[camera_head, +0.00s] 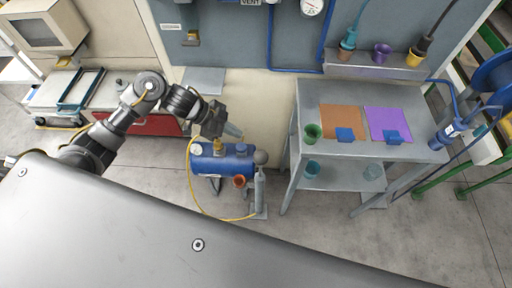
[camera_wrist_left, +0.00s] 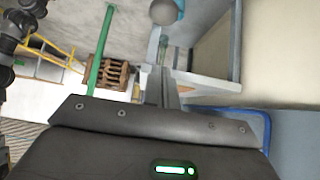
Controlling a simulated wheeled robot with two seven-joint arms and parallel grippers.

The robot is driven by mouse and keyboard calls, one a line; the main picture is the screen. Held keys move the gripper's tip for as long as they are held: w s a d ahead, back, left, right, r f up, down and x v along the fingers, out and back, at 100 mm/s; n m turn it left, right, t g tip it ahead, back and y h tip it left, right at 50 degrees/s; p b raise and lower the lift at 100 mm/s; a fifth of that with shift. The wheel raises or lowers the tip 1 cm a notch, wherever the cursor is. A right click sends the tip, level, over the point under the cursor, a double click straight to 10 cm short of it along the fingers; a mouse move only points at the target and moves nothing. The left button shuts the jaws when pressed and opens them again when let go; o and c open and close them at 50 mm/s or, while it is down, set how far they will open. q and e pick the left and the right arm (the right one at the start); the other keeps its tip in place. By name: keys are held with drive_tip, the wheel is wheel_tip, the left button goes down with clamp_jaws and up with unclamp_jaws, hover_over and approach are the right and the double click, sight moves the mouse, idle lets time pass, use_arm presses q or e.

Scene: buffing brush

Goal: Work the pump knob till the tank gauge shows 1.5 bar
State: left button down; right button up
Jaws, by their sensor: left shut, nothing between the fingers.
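The blue tank (camera_head: 212,163) lies near the wall in the middle of the head view, with a brass fitting on top. The pump (camera_head: 260,190) is a grey upright cylinder at its right end, topped by a round grey pump knob (camera_head: 261,157). The knob also shows at the top of the left wrist view (camera_wrist_left: 164,12). My left gripper (camera_head: 236,131) is shut and empty, above the tank and up and left of the knob, apart from it. In the left wrist view its fingers (camera_wrist_left: 165,92) point toward the knob. I cannot make out a tank gauge reading.
A grey metal table (camera_head: 310,94) with orange and purple mats and small cups stands right of the pump. A yellow hose (camera_head: 191,185) loops from the tank along the floor. A red cabinet (camera_head: 150,124) is behind my left arm. Floor in front of the table is clear.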

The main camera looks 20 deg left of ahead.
idle(0.3)
use_arm(q)
drive_tip(key=p, duration=0.1)
hover_over(264, 154)
drive_tip(key=s+a, duration=0.1)
drive_tip(key=a, duration=0.2)
wheel_tip(264, 154, down, 6)
drive_tip(key=shift+f, duration=0.1)
drive_tip(key=f, duration=0.3)
drive_tip(key=shift+w+d+f+p, duration=0.1)
drive_tip(key=shift+d+f+p, duration=0.15)
drive_tip(key=shift+p, duration=0.05)
drive_tip(key=shift+f, duration=0.7)
wheel_tip(264, 154, down, 10)
drive_tip(key=b, duration=0.7)
drive_tip(key=shift+s+r, duration=0.15)
drive_tip(key=shift+s, duration=0.05)
drive_tip(key=shift+a, duration=0.1)
